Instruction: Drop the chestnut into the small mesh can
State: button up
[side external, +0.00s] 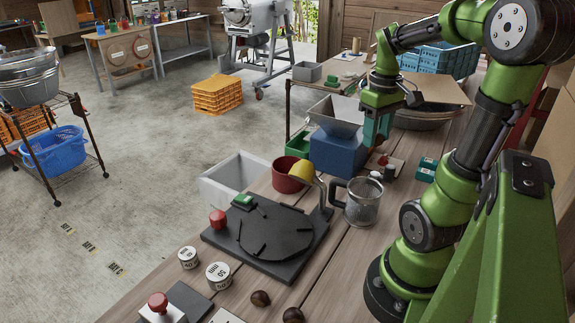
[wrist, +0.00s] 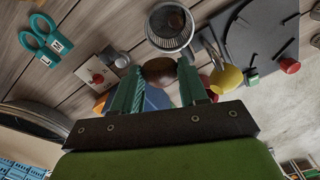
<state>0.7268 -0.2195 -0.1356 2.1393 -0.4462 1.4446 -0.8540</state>
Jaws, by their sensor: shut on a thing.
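My gripper (side external: 376,138) hangs with its teal fingers pointing down, above the bench behind the mesh can. In the wrist view, my gripper (wrist: 160,84) is shut on a brown chestnut (wrist: 159,70), held between the fingertips. The chestnut is hard to make out in the side view. The small mesh can (side external: 362,205), a grey cylinder with a dark handle, stands upright and open on the bench, nearer the side camera than my gripper. It also shows in the wrist view (wrist: 171,25), beyond the held chestnut and apart from it.
A yellow rounded piece (side external: 296,174) on a stand and a red bowl (side external: 286,181) are left of the can. A blue box (side external: 336,152) stands beside my fingers. A black round plate (side external: 275,235) lies in front. Loose chestnuts (side external: 261,298) lie at the near edge.

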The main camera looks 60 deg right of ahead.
jog(key=shift+a+n, duration=0.2)
jog(key=shift+n, duration=0.3)
jog(key=shift+f, duration=3)
jog(key=o, duration=1.1)
notch_tip(320, 180, up, 17)
jog(key=shift+f, duration=0.1)
jog(key=shift+d, duration=0.1)
